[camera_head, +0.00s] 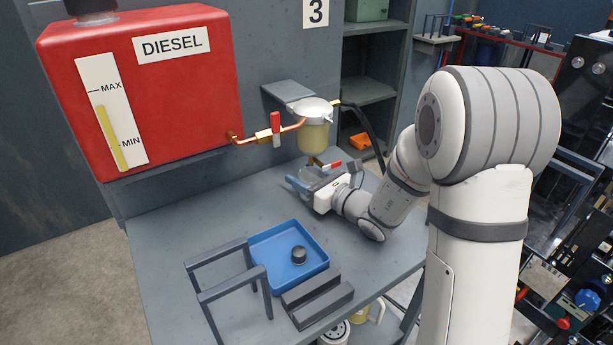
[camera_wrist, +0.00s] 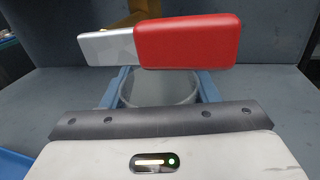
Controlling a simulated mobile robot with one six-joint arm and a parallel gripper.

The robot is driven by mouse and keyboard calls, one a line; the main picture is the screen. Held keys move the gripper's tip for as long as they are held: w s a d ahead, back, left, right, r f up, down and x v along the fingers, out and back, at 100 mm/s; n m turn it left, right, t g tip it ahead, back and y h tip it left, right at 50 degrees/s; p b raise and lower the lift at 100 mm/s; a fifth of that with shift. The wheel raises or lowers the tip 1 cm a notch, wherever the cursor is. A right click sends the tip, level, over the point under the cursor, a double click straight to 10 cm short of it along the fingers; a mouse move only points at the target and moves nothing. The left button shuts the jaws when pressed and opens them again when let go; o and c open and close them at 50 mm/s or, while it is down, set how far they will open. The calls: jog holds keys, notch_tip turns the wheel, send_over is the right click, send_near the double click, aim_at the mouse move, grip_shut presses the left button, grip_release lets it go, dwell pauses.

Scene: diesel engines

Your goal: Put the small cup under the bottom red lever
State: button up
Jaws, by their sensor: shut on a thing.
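The small cup is clear; it sits between the blue fingers of my gripper (camera_head: 306,184) in the head view, below the filter bowl (camera_head: 314,135). In the wrist view the cup (camera_wrist: 158,90) stands between the fingers of my gripper (camera_wrist: 163,86), which is shut on it. The bottom red lever (camera_head: 331,164) is at the foot of the filter bowl. In the wrist view the lever (camera_wrist: 187,42) lies across the picture above the cup and hides part of its rim. Whether the cup touches the bench is hard to tell.
A red diesel tank (camera_head: 140,85) hangs at the left, with a copper pipe and an upper red lever (camera_head: 276,128). On the bench (camera_head: 185,220) are a blue tray (camera_head: 270,245) with a black cap (camera_head: 299,254), a grey frame (camera_head: 222,270) and a grey stepped block (camera_head: 318,298).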

jog(key=o, duration=0.6)
jog(key=shift+f, duration=0.15)
jog(key=shift+c, duration=0.2)
jog(key=o, duration=0.5)
jog(key=shift+r, duration=0.3)
jog(key=v, duration=1.2)
jog(key=shift+s+f, duration=0.1)
